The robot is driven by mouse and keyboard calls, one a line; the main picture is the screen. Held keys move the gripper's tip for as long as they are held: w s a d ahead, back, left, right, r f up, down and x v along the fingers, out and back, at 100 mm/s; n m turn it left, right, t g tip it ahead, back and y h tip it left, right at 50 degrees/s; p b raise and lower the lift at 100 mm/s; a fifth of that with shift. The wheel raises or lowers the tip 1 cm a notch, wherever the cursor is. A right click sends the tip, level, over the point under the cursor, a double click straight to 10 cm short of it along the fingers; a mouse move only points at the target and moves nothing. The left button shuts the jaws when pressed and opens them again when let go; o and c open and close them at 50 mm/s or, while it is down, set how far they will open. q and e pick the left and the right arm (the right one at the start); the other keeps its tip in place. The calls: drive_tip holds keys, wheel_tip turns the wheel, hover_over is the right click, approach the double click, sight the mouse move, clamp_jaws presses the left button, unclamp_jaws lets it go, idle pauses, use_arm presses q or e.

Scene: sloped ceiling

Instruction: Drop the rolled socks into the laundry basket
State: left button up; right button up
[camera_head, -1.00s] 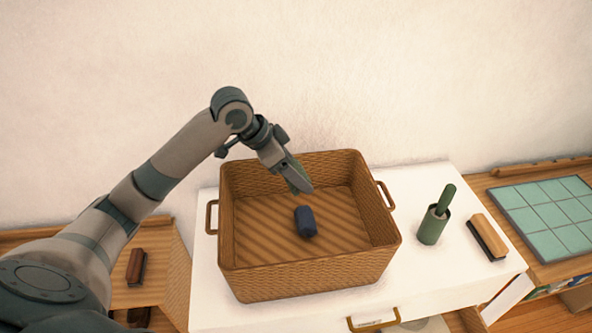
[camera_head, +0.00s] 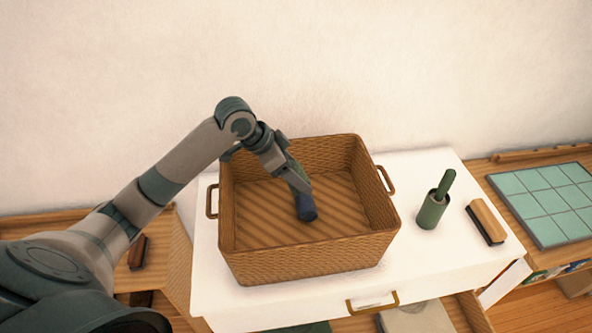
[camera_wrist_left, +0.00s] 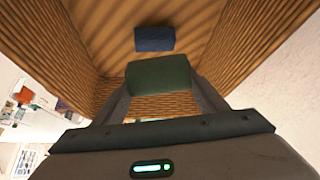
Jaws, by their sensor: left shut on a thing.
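The brown woven laundry basket (camera_head: 312,258) stands on a white cabinet, its open top facing up. A dark blue rolled pair of socks (camera_head: 306,208) lies on the basket floor; it also shows in the left wrist view (camera_wrist_left: 154,38). My left gripper (camera_head: 299,182) is inside the basket opening, shut on a dark green rolled pair of socks (camera_wrist_left: 158,77). In the head view the green roll is mostly hidden by the fingers and overlaps the blue roll. In the left wrist view the two rolls look apart. My right gripper is out of view.
On the white cabinet top (camera_head: 450,255), right of the basket, stand a green cup with a handled tool (camera_head: 433,208) and a wooden brush (camera_head: 486,222). A green tiled board (camera_head: 548,204) lies on the right-hand wooden surface. Another brush (camera_head: 138,253) lies at left.

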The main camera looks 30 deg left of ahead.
use_arm(q)
drive_tip(key=o, duration=1.1)
drive_tip(key=shift+o, duration=0.2)
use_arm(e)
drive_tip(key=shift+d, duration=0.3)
use_arm(q)
drive_tip(key=shift+r, duration=0.15)
drive_tip(key=shift+s+a+r+b, duration=0.25)
drive_tip(key=shift+a+r+b, duration=0.1)
drive_tip(key=shift+r, duration=0.1)
drive_tip(key=b+v, duration=0.4)
drive_tip(key=v, duration=1.2)
drive_tip(key=shift+b, duration=0.4)
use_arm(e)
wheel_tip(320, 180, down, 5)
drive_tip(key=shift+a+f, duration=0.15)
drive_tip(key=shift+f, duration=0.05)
use_arm(q)
drive_tip(key=shift+d, duration=0.1)
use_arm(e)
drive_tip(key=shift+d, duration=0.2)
